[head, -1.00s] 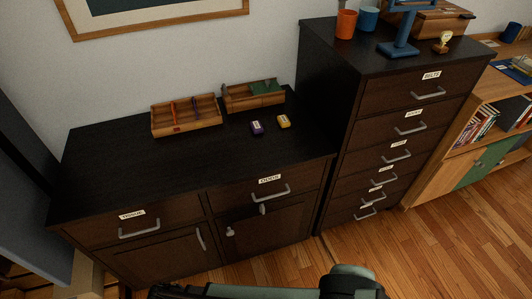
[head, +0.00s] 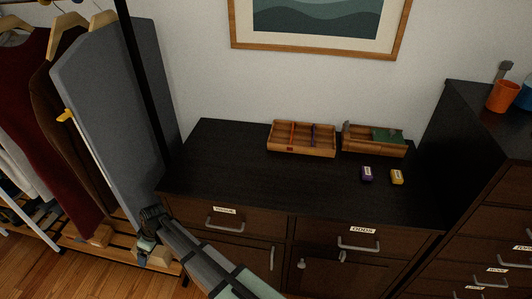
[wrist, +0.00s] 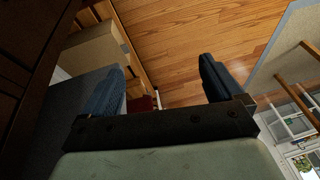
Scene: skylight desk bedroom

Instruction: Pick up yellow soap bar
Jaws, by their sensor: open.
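The yellow soap bar (head: 397,177) lies on the dark dresser top (head: 230,160), near its right end, with a pale label on it. A purple bar (head: 367,175) lies just to its left, apart from it. My gripper (head: 149,212) is in front of the dresser's left front corner, well left of the soap and away from it. In the wrist view my gripper (wrist: 160,80) has its two dark fingers spread wide with nothing between them. The soap is not in the wrist view.
A wooden divided tray (head: 302,153) and a second wooden box (head: 350,149) stand behind the soap. A taller dark cabinet (head: 470,120) rises at the right. A grey padded board (head: 105,110) and hanging clothes (head: 45,120) are at the left. The dresser's left half is clear.

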